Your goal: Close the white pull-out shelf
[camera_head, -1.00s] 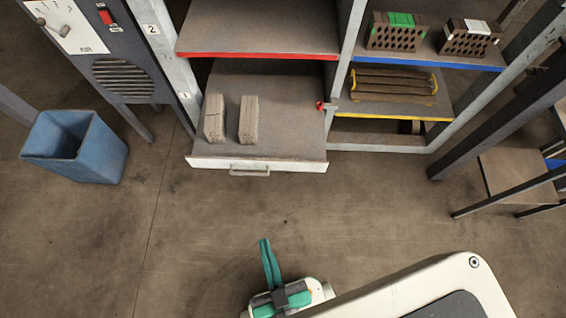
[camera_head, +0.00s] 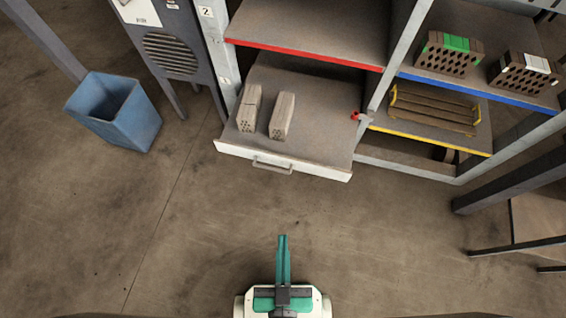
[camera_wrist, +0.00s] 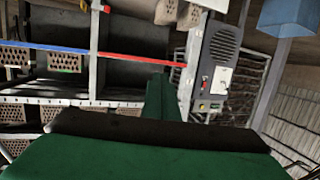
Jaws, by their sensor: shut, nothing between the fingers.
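The white pull-out shelf (camera_head: 330,174) sticks out from the rack below the red-edged shelf, with a grey handle (camera_head: 272,167) on its white front. Two light bricks (camera_head: 248,109) and (camera_head: 282,116) stand on its grey surface towards the left. My gripper (camera_head: 283,240) is shut and empty, its green fingers together. It is over the floor in front of the pull-out shelf, apart from the handle. In the wrist view the green fingers (camera_wrist: 160,95) point towards the rack, and they hide part of it.
A blue bin (camera_head: 115,115) stands left of a grey cabinet (camera_head: 172,40). The rack's right side holds hollow bricks (camera_head: 447,55) on a blue-edged shelf and a yellow-handled carrier (camera_head: 432,110) below. A dark-framed table (camera_head: 540,220) is at the right. The floor between is clear.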

